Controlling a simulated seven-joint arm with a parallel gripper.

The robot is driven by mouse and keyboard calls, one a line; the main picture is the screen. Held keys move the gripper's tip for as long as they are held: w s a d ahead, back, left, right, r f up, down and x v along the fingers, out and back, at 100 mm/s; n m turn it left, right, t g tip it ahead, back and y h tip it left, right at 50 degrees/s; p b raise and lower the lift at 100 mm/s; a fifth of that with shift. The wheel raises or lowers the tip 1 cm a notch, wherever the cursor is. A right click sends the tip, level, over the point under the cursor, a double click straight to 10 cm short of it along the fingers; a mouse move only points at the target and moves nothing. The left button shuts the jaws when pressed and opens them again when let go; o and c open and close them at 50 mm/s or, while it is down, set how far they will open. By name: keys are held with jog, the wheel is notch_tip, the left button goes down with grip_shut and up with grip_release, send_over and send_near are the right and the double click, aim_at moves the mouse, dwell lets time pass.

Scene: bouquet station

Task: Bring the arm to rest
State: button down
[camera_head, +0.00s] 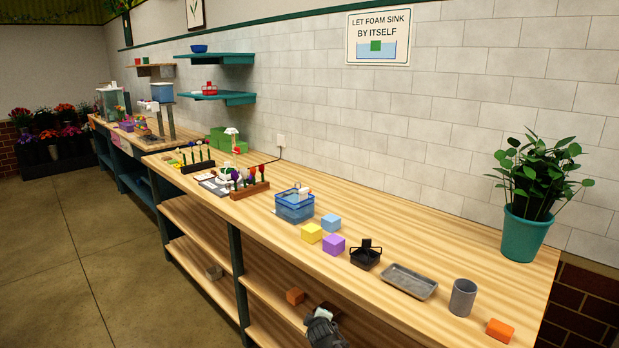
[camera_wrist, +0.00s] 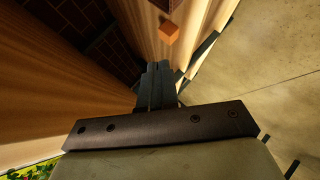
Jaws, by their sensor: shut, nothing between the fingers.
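My gripper (camera_wrist: 158,68) shows in the wrist view with its dark fingers together and nothing between them. It points down along the front of the wooden workbench (camera_head: 410,235), with the lower shelf and the floor beyond its tips. In the head view a dark and white part of my arm shows at the bottom edge, in front of the bench. The fingertips cannot be made out clearly there.
An orange block (camera_head: 295,296) lies on the lower shelf; the wrist view shows an orange block (camera_wrist: 169,31) beyond the fingers. On the bench stand a blue basket (camera_head: 294,207), foam blocks, a black basket (camera_head: 365,258), a metal tray (camera_head: 409,282), a grey cup (camera_head: 462,298) and a potted plant (camera_head: 525,232).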

jog(key=s+d+f+m+g+h, duration=0.1)
jog(key=s+d+f+m+g, duration=0.4)
jog(key=s+f, duration=0.75)
jog(key=s+d+f+m+g+h, duration=0.15)
jog(key=s+d+f+g, duration=0.4)
jog(key=s+f, duration=0.7)
jog(key=s+d+f+m+g, duration=0.1)
jog(key=s+f+m+g, duration=0.1)
jog(key=s, duration=0.7)
jog(key=s+d+f+m+g+y, duration=0.1)
jog(key=s+f+m+g, duration=0.1)
jog(key=s, duration=0.8)
jog(key=s+d+f+m+g+y, duration=0.1)
jog(key=s+d+f+m+g, duration=0.1)
jog(key=s, duration=0.8)
jog(key=shift+s+f+m+g, duration=0.15)
jog(key=shift+f+m+g, duration=0.35)
jog(key=shift+g, duration=0.35)
jog(key=shift+r, duration=0.1)
